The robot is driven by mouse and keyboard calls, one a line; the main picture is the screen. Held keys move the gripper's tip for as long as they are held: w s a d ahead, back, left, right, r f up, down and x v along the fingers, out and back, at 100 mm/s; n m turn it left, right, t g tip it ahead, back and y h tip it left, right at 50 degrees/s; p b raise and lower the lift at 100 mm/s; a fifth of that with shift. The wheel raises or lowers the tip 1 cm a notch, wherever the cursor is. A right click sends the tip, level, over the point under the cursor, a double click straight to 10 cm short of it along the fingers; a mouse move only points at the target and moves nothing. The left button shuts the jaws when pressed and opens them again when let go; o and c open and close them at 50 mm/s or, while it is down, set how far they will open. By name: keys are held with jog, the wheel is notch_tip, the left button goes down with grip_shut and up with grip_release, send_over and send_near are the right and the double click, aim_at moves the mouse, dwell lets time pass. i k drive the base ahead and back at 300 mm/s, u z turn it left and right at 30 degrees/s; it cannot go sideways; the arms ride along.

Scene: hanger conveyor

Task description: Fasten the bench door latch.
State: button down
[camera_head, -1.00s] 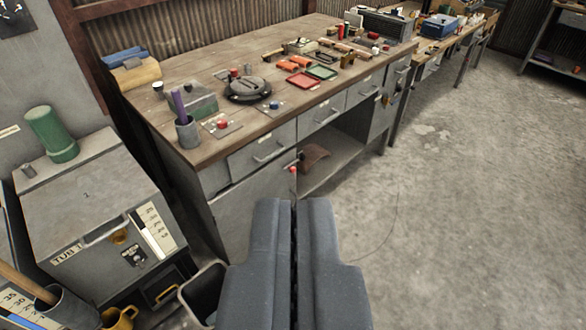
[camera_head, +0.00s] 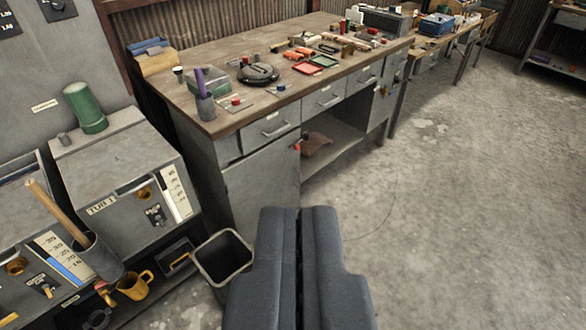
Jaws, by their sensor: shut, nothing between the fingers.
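The workbench (camera_head: 222,121) stands ahead, left of centre, with a worn wooden top and grey front. Its grey door (camera_head: 258,188) is at the lower left of the front, below a drawer. A small red-tipped part (camera_head: 297,147), perhaps the latch, shows at the door's upper right edge, beside the open shelf bay. It is too small to tell its position. My gripper (camera_head: 300,212) is shut and empty at the lower middle, pointing forward, apart from the bench and in front of the door's lower right part.
A grey tub cabinet (camera_head: 118,188) with a green cylinder (camera_head: 86,107) stands at the left. A grey bin (camera_head: 222,258) stands on the floor left of my gripper. A yellow mug (camera_head: 134,285) sits at the lower left. The concrete floor (camera_head: 450,210) at right is clear.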

aim_at(297, 148)
jog(key=k, duration=0.75)
jog(key=u, duration=0.5)
jog(key=i, duration=2.25)
jog(key=z, duration=0.8)
